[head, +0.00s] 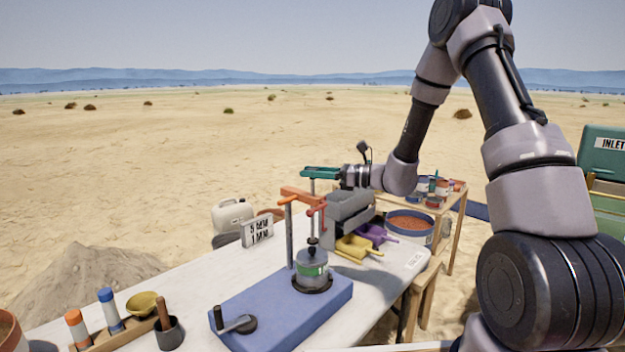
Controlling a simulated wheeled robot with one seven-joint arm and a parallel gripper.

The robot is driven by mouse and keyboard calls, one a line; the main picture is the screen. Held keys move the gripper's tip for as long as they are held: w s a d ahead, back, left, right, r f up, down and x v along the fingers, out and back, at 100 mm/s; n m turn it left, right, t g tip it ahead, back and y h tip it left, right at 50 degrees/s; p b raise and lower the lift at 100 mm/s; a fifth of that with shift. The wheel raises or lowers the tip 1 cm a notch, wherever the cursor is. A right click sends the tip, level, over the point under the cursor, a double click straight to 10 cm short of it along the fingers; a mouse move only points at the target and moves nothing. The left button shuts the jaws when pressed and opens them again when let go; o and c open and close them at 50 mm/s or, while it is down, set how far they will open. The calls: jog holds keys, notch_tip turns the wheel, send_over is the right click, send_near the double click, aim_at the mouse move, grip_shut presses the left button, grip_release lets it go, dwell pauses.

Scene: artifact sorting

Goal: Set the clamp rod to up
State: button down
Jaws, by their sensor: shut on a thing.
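The clamp stand has a blue base (285,312), a grey post (289,235) and an orange crossarm (298,194). The upright grey clamp rod (312,187) shows above the crossarm and continues below it toward the jar. A red lever (318,210) sits at the crossarm's end. A lidded metal jar (312,269) with a green band stands on a dark disc on the base under the rod. My teal gripper (316,172) reaches in from the right and is shut on the rod's top. The exact contact is too small to see.
A crank (236,324) sits on the base's front left. A grey bin (348,211), yellow scoop (358,246) and purple scoop (376,233) lie to the right. A sign (257,232) and white jug (232,214) stand behind. The white table's (190,292) left middle is clear.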

notch_tip(320, 180, up, 10)
jog(key=shift+w+r, duration=0.1)
jog(key=shift+c, duration=2.2)
grip_release()
jog(key=shift+d, duration=0.25)
jog(key=v, duration=1)
jog(key=shift+s, duration=0.25)
jog(key=shift+d, duration=0.15)
